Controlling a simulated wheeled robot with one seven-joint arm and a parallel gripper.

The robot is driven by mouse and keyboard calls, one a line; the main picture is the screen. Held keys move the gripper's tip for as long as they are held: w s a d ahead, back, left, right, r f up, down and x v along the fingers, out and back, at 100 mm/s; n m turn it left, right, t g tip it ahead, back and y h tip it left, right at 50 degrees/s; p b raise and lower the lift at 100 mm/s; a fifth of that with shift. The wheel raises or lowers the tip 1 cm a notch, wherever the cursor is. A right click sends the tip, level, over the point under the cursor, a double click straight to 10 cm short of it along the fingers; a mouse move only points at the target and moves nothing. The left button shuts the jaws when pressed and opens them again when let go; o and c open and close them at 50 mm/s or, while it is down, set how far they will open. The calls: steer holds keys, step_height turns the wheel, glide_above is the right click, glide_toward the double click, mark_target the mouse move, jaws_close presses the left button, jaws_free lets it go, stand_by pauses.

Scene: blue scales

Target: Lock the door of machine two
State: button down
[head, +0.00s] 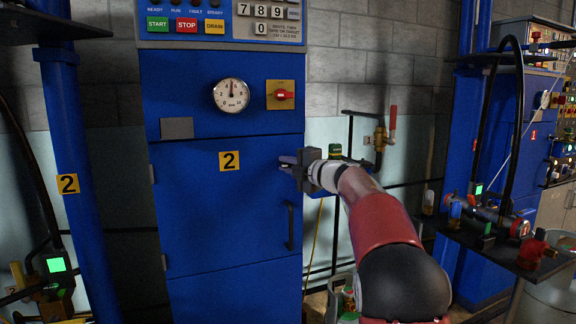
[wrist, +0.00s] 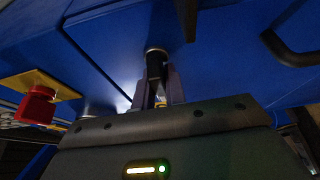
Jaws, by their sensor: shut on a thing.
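Machine two (head: 225,105) is a blue cabinet bearing a yellow "2" label. Its door (head: 210,210) looks flush with the front in the head view, with a black handle (head: 290,226) low at its right edge. The handle also shows in the wrist view (wrist: 290,45). My gripper (head: 286,163) is at the door's upper right, above the handle. In the wrist view my gripper (wrist: 158,88) has its two fingers on either side of a dark, round-ended knob (wrist: 155,62) and is shut on it.
A red rotary switch (head: 284,95) on a yellow plate and a round gauge (head: 231,95) sit above the door. A pipe valve with a red lever (head: 392,122) is on the wall to the right. A dark shelf (head: 490,245) with fittings stands at the far right.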

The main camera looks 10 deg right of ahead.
steer(key=c, duration=1.4)
jaws_free()
steer(key=shift+c, duration=0.2)
steer(key=b+v, duration=0.1)
steer(key=v, duration=0.6)
steer(key=shift+s+d+b, duration=0.15)
steer(key=shift+s+b, duration=0.15)
steer(key=shift+s, duration=0.05)
